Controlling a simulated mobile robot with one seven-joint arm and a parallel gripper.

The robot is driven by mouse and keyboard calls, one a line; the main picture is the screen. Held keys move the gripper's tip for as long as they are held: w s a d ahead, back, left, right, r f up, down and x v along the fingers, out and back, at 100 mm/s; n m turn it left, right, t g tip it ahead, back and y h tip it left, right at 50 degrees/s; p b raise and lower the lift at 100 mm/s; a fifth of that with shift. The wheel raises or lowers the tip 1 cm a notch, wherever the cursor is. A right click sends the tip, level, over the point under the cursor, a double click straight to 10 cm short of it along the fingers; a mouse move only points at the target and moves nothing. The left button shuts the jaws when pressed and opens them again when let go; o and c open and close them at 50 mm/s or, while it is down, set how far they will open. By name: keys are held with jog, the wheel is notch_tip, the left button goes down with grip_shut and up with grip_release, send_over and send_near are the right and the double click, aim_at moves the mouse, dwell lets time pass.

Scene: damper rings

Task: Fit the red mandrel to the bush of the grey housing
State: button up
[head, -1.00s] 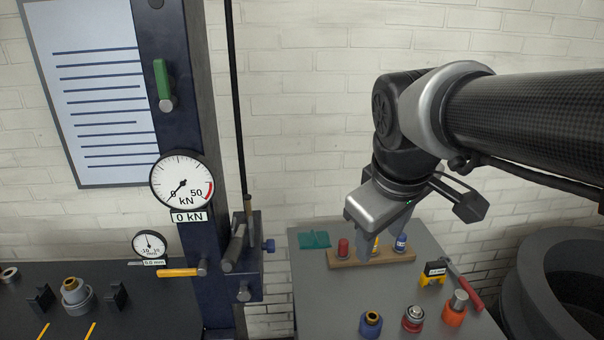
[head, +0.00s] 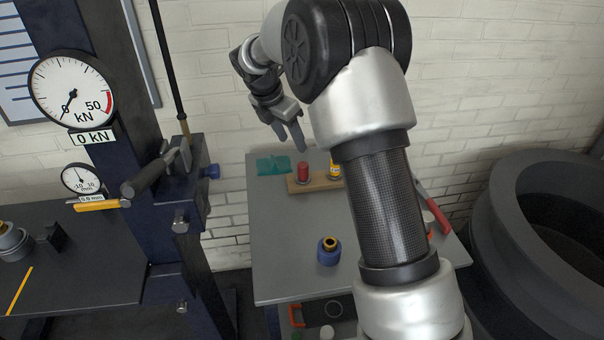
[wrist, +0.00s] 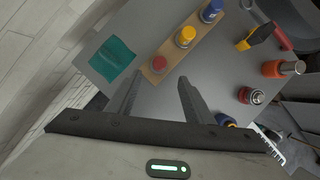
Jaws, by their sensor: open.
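The red mandrel (head: 303,172) stands upright at the left end of a wooden rack (head: 320,185) at the back of the grey table; it also shows in the wrist view (wrist: 159,63). My gripper (head: 290,142) is open and empty, above and behind the red mandrel in the head view. In the wrist view my gripper's fingers (wrist: 156,88) point toward the rack, apart from the mandrel. The grey housing (head: 14,246) with its brass-coloured bush (head: 3,226) sits on the dark press bench, cut off by the left edge of the head view.
The rack also holds a yellow mandrel (wrist: 185,37) and a blue one (wrist: 211,11). A teal cloth (head: 273,165) lies beside it. A blue housing (head: 328,252), a red housing (wrist: 251,96) and an orange one (wrist: 282,68) stand on the table. The press column (head: 150,170) rises left.

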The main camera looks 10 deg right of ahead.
aim_at(301, 165)
jog(key=x, duration=0.8)
jog(key=shift+d+f, duration=0.1)
jog(key=shift+f, duration=0.2)
jog(key=shift+a+b+x, duration=0.1)
jog(key=shift+b+x, duration=0.1)
jog(key=shift+x, duration=1.15)
jog(key=shift+a+b+x, duration=0.15)
jog(key=shift+x, duration=1.15)
grip_shut()
